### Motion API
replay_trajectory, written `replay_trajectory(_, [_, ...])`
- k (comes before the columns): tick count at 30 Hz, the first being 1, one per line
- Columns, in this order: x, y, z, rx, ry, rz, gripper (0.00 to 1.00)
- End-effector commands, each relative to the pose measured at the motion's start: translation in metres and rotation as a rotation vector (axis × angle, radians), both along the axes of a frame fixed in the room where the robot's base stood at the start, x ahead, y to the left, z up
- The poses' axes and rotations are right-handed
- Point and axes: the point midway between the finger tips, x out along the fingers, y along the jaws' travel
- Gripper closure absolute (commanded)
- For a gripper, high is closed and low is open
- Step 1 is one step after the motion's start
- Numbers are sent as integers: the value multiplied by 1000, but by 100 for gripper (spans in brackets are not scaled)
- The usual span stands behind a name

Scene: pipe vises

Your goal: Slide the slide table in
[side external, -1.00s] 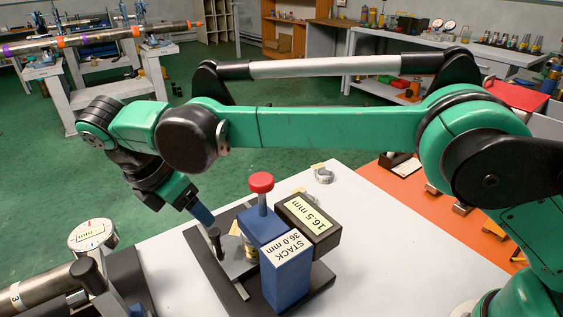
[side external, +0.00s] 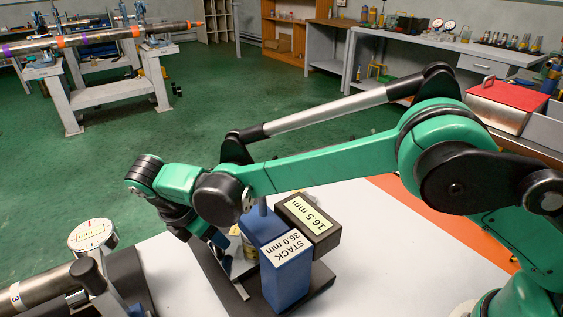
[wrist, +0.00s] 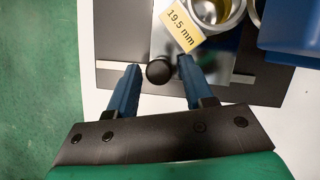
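The slide table is a grey metal plate (wrist: 222,62) on a dark base (side external: 318,283). A round black knob (wrist: 159,73) stands at its near end in the wrist view. My gripper (wrist: 157,68) has blue fingers, one on each side of the knob, with visible gaps, so it is open around it. In the side external view my arm and wrist hide the knob and most of the fingertips. A ring-shaped metal part (wrist: 217,12) sits on the plate beside a yellow "19.5 mm" label (wrist: 181,30).
A blue block labelled "STACK 36.0 mm" (side external: 287,280) and a black "16.5 mm" block (side external: 308,225) stand right beside the plate. A dial gauge (side external: 92,235) and pipe (side external: 35,290) are at the left. The white tabletop (side external: 400,270) is clear toward the right.

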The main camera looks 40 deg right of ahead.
Motion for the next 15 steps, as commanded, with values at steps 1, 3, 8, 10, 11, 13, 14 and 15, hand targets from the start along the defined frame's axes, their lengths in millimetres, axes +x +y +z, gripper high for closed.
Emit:
replay_trajectory(1, [0, 0, 0, 0, 0, 0, 72])
replay_trajectory(3, [0, 0, 0, 0, 0, 0, 92])
replay_trajectory(8, [0, 0, 0, 0, 0, 0, 100])
replay_trajectory(10, [0, 0, 0, 0, 0, 0, 100])
replay_trajectory(11, [0, 0, 0, 0, 0, 0, 100])
replay_trajectory(13, [0, 0, 0, 0, 0, 0, 100])
replay_trajectory(14, [0, 0, 0, 0, 0, 0, 100])
replay_trajectory(15, [0, 0, 0, 0, 0, 1, 100])
